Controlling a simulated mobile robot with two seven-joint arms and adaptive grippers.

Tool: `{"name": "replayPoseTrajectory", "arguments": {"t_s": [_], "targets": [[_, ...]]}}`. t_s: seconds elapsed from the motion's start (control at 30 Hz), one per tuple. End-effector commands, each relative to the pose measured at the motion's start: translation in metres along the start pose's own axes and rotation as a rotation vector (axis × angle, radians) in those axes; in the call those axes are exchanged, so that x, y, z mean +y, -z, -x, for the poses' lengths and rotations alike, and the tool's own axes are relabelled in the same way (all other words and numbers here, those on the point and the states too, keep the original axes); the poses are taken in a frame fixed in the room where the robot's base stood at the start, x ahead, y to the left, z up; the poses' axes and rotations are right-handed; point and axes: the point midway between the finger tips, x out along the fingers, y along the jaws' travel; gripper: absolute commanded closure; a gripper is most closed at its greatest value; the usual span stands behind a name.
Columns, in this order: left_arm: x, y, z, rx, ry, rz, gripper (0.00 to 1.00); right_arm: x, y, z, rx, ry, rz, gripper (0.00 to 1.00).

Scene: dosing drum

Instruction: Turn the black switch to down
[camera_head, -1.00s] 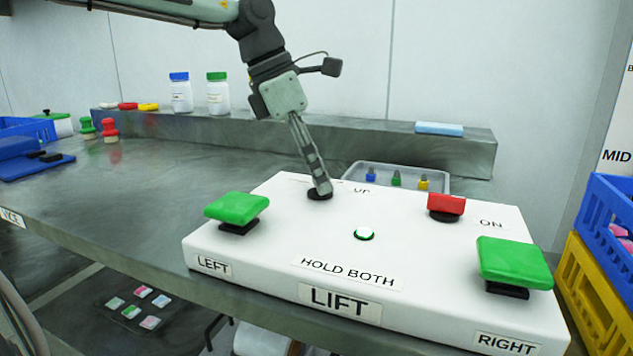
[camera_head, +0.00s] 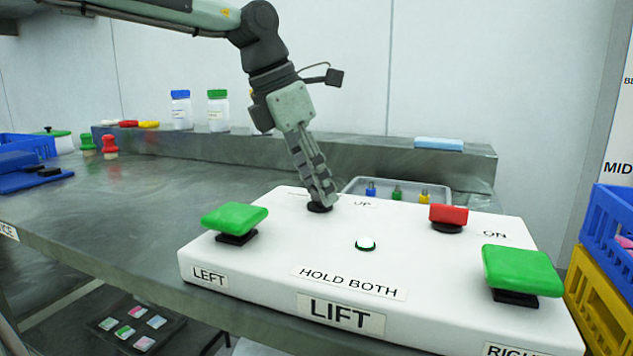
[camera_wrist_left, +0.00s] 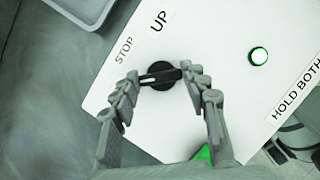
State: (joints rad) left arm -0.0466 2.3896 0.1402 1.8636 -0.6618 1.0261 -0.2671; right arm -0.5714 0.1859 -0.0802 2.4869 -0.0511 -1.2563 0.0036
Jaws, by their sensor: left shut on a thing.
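The black switch (camera_wrist_left: 160,76) is a round knob with a pale line across it, on the white control box (camera_head: 270,255). In the head view its base (camera_head: 319,207) shows under my left gripper (camera_head: 322,200). In the left wrist view my left gripper (camera_wrist_left: 160,82) has its two fingers on either side of the switch, shut on it. The labels UP (camera_wrist_left: 159,21) and STOP (camera_wrist_left: 124,49) lie near the switch. The far side of the switch is hidden by the fingers in the head view. My right gripper is not in view.
The box also bears a left green button (camera_head: 234,218), a right green button (camera_head: 521,270), a red switch (camera_head: 448,216) and a lit green lamp (camera_head: 365,244). A grey tray (camera_head: 438,197) stands behind the box. A steel ledge (camera_head: 330,152) runs along the back.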

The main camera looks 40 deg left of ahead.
Motion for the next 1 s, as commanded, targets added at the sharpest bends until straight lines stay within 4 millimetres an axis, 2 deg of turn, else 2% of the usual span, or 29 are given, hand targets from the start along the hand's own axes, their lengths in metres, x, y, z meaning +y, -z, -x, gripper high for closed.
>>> {"name": "replayPoseTrajectory", "arguments": {"t_s": [0.07, 0.1, 0.23, 0.53, 0.67, 0.77, 1.0], "targets": [[0.001, -0.001, 0.001, -0.002, -0.002, 0.003, 0.84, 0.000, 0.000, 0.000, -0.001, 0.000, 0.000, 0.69], [0.001, -0.001, 0.001, -0.002, -0.001, 0.003, 0.52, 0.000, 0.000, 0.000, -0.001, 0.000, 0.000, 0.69], [0.001, -0.001, 0.001, -0.002, -0.001, 0.002, 0.36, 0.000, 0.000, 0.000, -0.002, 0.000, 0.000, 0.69], [0.000, 0.000, 0.001, -0.001, 0.000, 0.001, 0.34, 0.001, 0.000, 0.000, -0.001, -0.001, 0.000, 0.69], [0.001, -0.001, 0.010, -0.004, -0.001, 0.001, 0.34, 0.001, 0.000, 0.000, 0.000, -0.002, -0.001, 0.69], [0.000, -0.001, 0.026, -0.006, -0.001, 0.000, 0.34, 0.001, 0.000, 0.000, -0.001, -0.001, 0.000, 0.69], [0.001, -0.001, 0.078, -0.007, -0.002, 0.001, 0.34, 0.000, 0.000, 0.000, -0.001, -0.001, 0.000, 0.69]]}}
